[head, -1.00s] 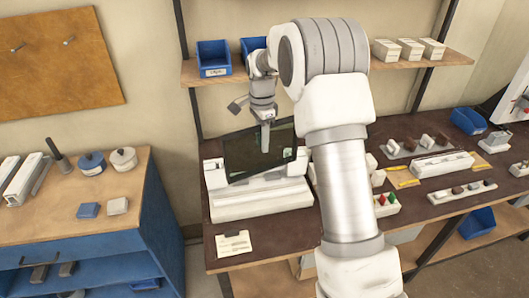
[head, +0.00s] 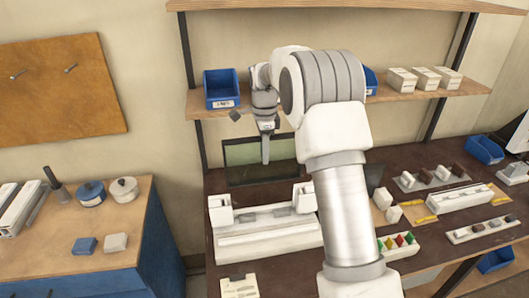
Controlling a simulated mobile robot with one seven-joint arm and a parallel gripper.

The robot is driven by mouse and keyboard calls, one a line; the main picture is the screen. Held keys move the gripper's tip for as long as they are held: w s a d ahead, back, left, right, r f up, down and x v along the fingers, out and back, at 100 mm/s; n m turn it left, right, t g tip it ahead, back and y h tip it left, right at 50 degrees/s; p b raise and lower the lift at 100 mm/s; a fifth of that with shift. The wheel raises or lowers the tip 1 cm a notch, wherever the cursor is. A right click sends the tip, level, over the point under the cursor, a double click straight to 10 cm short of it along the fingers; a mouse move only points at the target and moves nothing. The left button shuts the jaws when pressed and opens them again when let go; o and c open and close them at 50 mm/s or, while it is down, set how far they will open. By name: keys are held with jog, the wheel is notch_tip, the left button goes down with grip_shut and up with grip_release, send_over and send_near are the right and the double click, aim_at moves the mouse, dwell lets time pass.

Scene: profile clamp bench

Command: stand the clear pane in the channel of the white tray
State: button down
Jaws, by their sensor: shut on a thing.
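My gripper (head: 265,149) is shut on the upper middle of the clear pane (head: 241,153). The pane is see-through with a greenish tint, looking lighter against the wall and darker against the bench. It hangs about level, with its face toward the camera. The white tray (head: 266,243) lies on the bench below and nearer in the picture. It has a raised block at each end and small grey pieces along the middle between them. The pane shows above and behind the tray, apart from it. The channel itself cannot be clearly made out.
A shelf (head: 300,102) with a blue bin (head: 221,89) runs behind my gripper. A holder with coloured pieces (head: 398,245) and a grey rack (head: 434,180) stand to the right. My arm hides part of the bench.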

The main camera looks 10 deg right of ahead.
aim_at(264, 180)
jog(key=shift+f+b, duration=1.9)
jog(key=shift+f, duration=1)
jog(key=shift+f, duration=0.2)
jog(key=shift+f, duration=0.35)
jog(key=shift+f+b, duration=0.55)
jog(key=shift+f, duration=0.15)
jog(key=shift+f+b, duration=0.85)
jog(key=shift+f, duration=0.55)
jog(key=shift+f+b, duration=1)
jog(key=shift+f, duration=0.75)
jog(key=shift+f, duration=0.45)
jog(key=c, duration=0.6)
grip_release()
jog(key=shift+o, duration=0.2)
